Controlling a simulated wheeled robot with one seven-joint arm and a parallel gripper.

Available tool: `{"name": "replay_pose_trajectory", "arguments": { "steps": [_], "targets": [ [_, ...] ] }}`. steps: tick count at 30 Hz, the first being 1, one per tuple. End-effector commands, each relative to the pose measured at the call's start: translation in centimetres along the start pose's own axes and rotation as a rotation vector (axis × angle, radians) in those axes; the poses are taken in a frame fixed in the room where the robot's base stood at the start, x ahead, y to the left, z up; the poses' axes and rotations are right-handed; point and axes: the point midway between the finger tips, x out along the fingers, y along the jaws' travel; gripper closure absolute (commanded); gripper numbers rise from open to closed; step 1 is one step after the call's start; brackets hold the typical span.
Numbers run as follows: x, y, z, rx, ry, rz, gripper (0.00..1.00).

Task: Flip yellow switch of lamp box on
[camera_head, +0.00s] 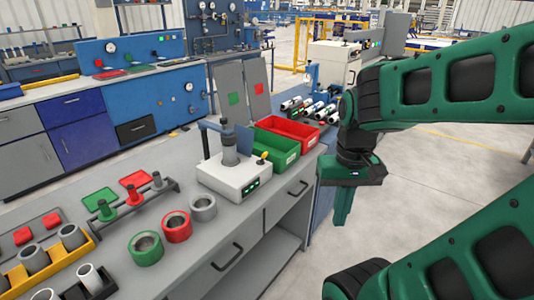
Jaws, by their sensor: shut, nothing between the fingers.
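The lamp box (234,177) is a white box on the grey workbench, with a grey post and a dark arm on top and small green lights on its front. The yellow switch (264,156) is a small yellow knob at its right top edge. It is too small to tell its position. My gripper (341,222) is green, points down and is shut and empty. In the picture it is right of the lamp box, apart from it, past the workbench's front edge.
A green bin (276,151) and a red bin (287,131) stand behind the lamp box. Green, red and grey pipe rings, such as the red ring (177,227), sit to its left. A peg rack (130,203) stands behind them. The floor right of the bench is open.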

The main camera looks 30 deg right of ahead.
Motion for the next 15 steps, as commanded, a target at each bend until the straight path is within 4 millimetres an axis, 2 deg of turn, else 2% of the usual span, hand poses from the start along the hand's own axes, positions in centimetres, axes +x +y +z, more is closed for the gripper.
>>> {"name": "replay_pose_trajectory", "arguments": {
  "steps": [6, 9, 11, 15],
  "targets": [
    [0.0, 0.0, 0.0, 0.001, 0.000, 0.000, 1.00],
    [-0.5, 0.5, 0.8, 0.025, 0.017, -0.011, 1.00],
    [-0.6, 0.3, 0.2, 0.066, 0.024, -0.017, 1.00],
    [-0.6, -0.7, -2.6, 0.259, 0.056, -0.052, 1.00]
  ]
}}
